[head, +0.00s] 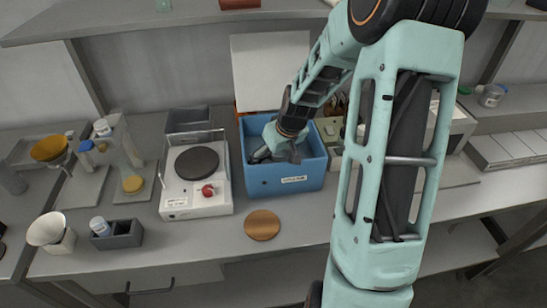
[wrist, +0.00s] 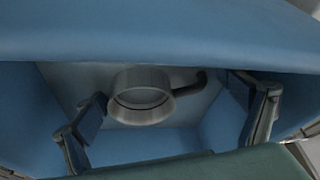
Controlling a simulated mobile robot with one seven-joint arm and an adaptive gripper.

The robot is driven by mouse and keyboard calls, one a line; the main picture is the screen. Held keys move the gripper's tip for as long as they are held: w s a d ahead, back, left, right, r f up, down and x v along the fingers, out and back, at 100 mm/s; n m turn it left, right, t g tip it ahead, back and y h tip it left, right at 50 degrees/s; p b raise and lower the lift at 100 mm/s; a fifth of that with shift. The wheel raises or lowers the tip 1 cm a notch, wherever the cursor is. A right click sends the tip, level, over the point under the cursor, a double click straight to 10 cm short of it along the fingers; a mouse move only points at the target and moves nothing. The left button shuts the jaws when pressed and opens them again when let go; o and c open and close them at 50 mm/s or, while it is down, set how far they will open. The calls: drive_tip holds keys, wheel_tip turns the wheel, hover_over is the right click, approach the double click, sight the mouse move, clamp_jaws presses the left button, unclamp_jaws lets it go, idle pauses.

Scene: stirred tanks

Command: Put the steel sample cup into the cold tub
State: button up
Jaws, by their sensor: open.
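The steel sample cup (wrist: 140,97) is a grey metal cylinder with a dark curved handle on its right side. In the wrist view it is inside the blue tub (wrist: 170,40), and appears to be on or near the pale floor. My gripper (wrist: 170,118) is open, with one finger left of the cup and the other right of it, both apart from it. In the head view my gripper (head: 264,152) reaches down into the blue tub (head: 272,182), which has a white label too small to read. The cup is not clearly visible there.
Left of the tub stands a white hotplate (head: 197,206) with a dark round plate and red knob. A round wooden disc (head: 262,225) lies in front on clear bench. A pale upright panel (head: 271,70) stands behind the tub. Boxed equipment (head: 330,130) stands close on its right.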

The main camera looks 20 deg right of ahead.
drive_tip(key=a+v, duration=0.1)
drive_tip(key=v, duration=1.1)
drive_tip(key=shift+d, duration=0.45)
